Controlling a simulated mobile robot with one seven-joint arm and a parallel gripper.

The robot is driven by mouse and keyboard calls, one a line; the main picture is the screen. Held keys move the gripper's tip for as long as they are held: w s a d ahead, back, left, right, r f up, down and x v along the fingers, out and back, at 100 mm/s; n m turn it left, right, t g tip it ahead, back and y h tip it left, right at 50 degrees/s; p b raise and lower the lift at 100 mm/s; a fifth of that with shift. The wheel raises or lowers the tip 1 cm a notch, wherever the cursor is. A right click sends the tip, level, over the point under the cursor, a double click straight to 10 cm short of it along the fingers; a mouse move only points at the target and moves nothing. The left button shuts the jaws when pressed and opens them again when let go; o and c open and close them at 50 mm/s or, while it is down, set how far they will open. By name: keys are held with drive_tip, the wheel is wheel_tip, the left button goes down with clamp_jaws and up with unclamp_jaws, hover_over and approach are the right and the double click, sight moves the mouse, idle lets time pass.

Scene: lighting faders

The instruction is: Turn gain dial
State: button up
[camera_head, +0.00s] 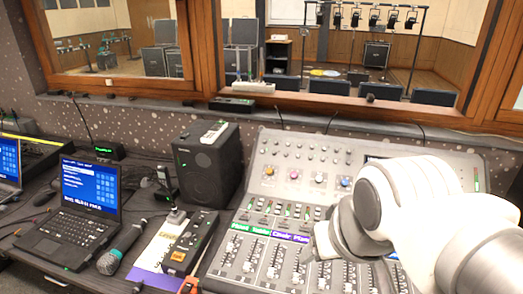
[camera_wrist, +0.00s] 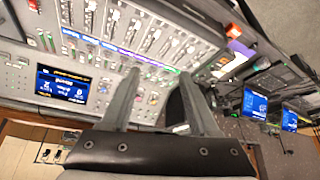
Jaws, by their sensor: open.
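The grey mixing console (camera_head: 263,184) stands on the desk. I cannot read which is the gain dial. My gripper (camera_wrist: 160,75) is open and empty in the wrist view, its two fingers apart over the console. Coloured dials (camera_wrist: 154,98) show small between the fingers. In the head view my arm covers the console's right part, and the fingertips cannot be made out.
Rows of faders (camera_head: 262,262) fill the console's front, below coloured label strips. A window ledge (camera_head: 300,101) runs behind.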

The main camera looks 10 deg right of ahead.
drive_tip(key=w+d+f+n+g+h, duration=0.1)
drive_tip(key=w+d+f, duration=0.25)
drive_tip(key=w, duration=0.35)
drive_tip(key=w+d+f+h, duration=0.2)
drive_tip(key=w+d+f, duration=0.1)
drive_tip(key=w+d, duration=0.3)
drive_tip(key=n+t+h+b, duration=0.1)
drive_tip(key=n+t+h, duration=0.5)
drive_tip(key=n, duration=1.7)
hover_over(294, 174)
drive_tip(key=s+a, duration=1.2)
drive_tip(key=s, duration=0.1)
wheel_tip(294, 174, down, 8)
drive_tip(key=r, duration=0.1)
drive_tip(key=x, duration=1.1)
drive_tip(key=b+x, duration=0.1)
drive_tip(key=x, duration=0.5)
drive_tip(key=shift+d+f, duration=0.35)
drive_tip(key=shift+f, duration=0.15)
clamp_jaws()
